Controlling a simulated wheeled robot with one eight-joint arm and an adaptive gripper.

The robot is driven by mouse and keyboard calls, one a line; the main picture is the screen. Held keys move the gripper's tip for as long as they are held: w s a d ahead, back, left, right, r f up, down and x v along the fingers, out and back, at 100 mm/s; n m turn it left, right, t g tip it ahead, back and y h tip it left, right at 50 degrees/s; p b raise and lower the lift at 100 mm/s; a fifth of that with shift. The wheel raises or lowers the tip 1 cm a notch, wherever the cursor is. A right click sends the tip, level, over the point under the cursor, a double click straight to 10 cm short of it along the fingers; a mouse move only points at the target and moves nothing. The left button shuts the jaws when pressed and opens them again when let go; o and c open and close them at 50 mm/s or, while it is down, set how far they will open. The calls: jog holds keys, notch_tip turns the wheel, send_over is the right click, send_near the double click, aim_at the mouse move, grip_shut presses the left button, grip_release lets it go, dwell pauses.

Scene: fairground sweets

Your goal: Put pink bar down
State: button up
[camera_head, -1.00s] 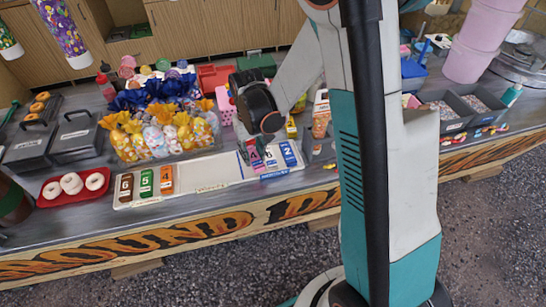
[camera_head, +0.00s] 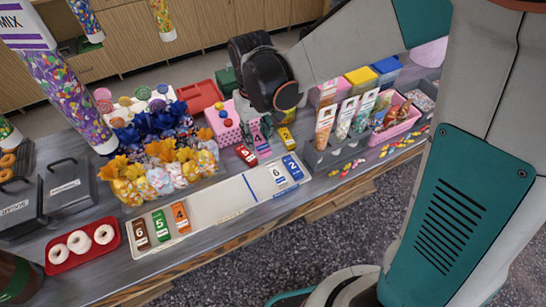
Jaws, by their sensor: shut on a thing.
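My gripper (camera_head: 259,132) is shut on the pink bar (camera_head: 258,139), which shows a "4". It holds the bar behind the right end of the long white tray (camera_head: 217,205), near the red bars (camera_head: 246,155). I cannot tell whether the pink bar touches the counter. On the tray's right end lie a white bar (camera_head: 278,175) marked "6" and a blue bar (camera_head: 292,168) marked "2". On its left end lie a brown bar (camera_head: 141,235), a green bar (camera_head: 160,226) and an orange bar (camera_head: 181,217).
A yellow bar (camera_head: 287,139) lies right of my gripper. A pink basket (camera_head: 222,125) stands left of it, with wrapped sweets (camera_head: 160,175) farther left. A grey rack of sweet packets (camera_head: 322,157) stands at right. The tray's middle is bare.

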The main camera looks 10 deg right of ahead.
jog(key=shift+a, duration=0.3)
notch_tip(320, 180, down, 19)
jog(key=b, duration=1.4)
jog(key=shift+f, duration=0.2)
jog(key=shift+f+b, duration=0.4)
jog(key=shift+f, duration=0.2)
jog(key=o, duration=1.1)
